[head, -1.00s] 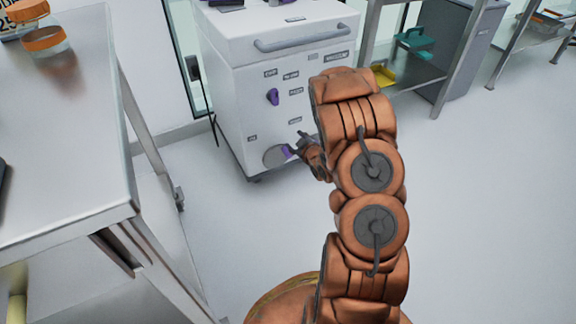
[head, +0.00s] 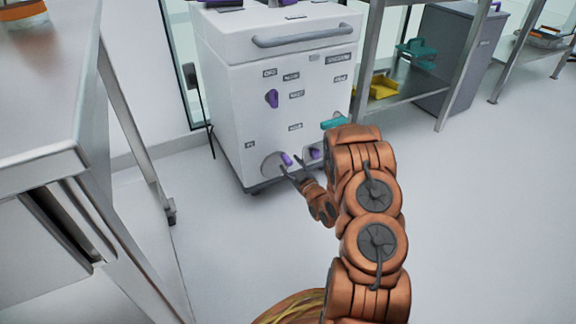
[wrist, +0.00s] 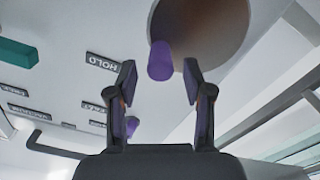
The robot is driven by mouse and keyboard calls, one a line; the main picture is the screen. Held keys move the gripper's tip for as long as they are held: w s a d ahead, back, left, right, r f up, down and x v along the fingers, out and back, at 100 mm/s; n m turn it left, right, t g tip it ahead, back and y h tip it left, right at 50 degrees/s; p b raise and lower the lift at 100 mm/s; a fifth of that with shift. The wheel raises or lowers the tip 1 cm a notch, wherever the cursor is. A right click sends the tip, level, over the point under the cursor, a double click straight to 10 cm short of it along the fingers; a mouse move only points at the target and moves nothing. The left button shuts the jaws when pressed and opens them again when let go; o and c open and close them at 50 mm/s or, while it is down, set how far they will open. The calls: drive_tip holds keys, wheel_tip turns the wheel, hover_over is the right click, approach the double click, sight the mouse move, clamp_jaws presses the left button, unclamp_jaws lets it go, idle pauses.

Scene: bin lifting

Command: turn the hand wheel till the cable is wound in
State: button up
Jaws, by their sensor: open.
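The hand wheel looks to be the round grey disc (head: 272,164) low on the front of the white cabinet. A purple knob (head: 286,159) sticks out near its rim. In the wrist view the disc (wrist: 205,28) fills the top, with the purple knob (wrist: 160,62) at its edge. My gripper (head: 290,174) is open in front of the knob. In the wrist view my gripper's (wrist: 160,76) two fingers stand apart, one on each side of the knob in the picture. I cannot tell whether they touch it. I cannot make out the cable.
The white cabinet (head: 235,80) also bears a purple handle (head: 272,98), a teal handle (head: 334,122) and another purple part (head: 314,153). A steel table (head: 60,130) stands close on the left. A shelf (head: 405,95) stands right of the cabinet. The floor at right is clear.

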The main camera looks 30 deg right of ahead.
drive_tip(key=shift+w+d+b, duration=0.15)
drive_tip(key=shift+w+b, duration=0.25)
drive_tip(key=shift+w, duration=1.05)
clamp_jaws()
